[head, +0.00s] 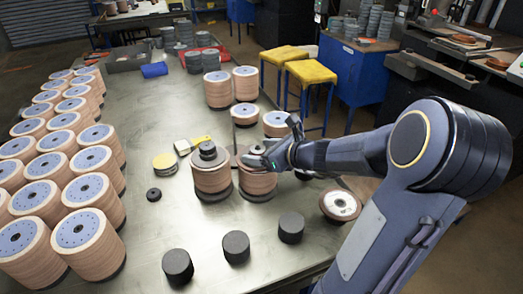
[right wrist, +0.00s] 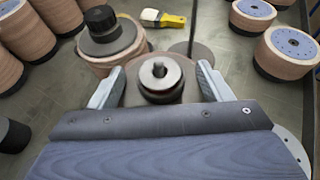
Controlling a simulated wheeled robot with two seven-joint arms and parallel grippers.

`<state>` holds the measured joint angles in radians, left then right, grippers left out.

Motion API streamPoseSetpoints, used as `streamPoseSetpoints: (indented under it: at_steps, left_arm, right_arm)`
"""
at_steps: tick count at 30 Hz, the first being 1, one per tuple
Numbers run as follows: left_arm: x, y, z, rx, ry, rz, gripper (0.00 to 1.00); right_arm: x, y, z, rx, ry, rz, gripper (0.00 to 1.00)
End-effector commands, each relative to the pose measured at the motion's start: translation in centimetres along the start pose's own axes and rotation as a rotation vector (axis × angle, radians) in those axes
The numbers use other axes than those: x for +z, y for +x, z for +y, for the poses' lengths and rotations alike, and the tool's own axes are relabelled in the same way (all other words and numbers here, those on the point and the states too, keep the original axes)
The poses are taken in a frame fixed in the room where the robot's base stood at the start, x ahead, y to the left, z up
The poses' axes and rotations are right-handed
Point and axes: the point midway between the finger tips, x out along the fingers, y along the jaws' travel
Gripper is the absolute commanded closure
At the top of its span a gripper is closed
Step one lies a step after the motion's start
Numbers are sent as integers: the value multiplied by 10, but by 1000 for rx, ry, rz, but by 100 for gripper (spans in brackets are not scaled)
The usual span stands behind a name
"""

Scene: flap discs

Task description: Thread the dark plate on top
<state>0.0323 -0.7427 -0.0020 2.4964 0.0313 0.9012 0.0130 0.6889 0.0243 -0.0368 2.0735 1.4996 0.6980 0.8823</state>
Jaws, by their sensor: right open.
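Two stacks of tan flap discs stand side by side mid-table: the left stack (head: 212,180) and the right stack (head: 258,184). The left stack carries a dark grey plate (right wrist: 108,40) with a black knob (right wrist: 100,18) on top. On the right stack a round dark plate (right wrist: 160,88) sits around a short metal post (right wrist: 159,69), between my fingers. My right gripper (right wrist: 160,75) is open, with one finger on each side of that plate; I cannot tell whether they touch it. In the head view the gripper partly hides the right stack's top. My left gripper is not in view.
Rows of disc stacks (head: 85,195) fill the table's left side. Three black cylinders (head: 236,247) stand in front. A small black ring (head: 153,194) and a yellow-handled brush (head: 195,143) lie left of the stacks. A loose flap disc (head: 340,204) lies right, near the edge.

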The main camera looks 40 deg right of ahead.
Motion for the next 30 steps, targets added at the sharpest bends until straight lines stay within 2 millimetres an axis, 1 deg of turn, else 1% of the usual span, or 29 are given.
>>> streamPoseSetpoints:
  at_steps: [2,5,12,15,18,22,30]
  left_arm:
    - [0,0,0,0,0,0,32]
    - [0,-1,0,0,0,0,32]
    - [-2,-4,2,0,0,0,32]
    - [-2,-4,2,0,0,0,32]
    - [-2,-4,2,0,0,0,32]
    - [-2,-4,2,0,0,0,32]
    - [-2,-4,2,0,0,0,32]
  right_arm:
    - [0,-2,0,-1,1,1,28]
    - [0,-11,-1,-4,-1,0,28]
    - [1,-52,-1,-5,-2,-2,28]
    - [1,-66,-1,-4,0,-2,28]
    - [1,-75,0,-2,-2,-2,28]
    - [0,-78,0,0,1,-1,28]
    - [0,-78,0,0,0,-1,28]
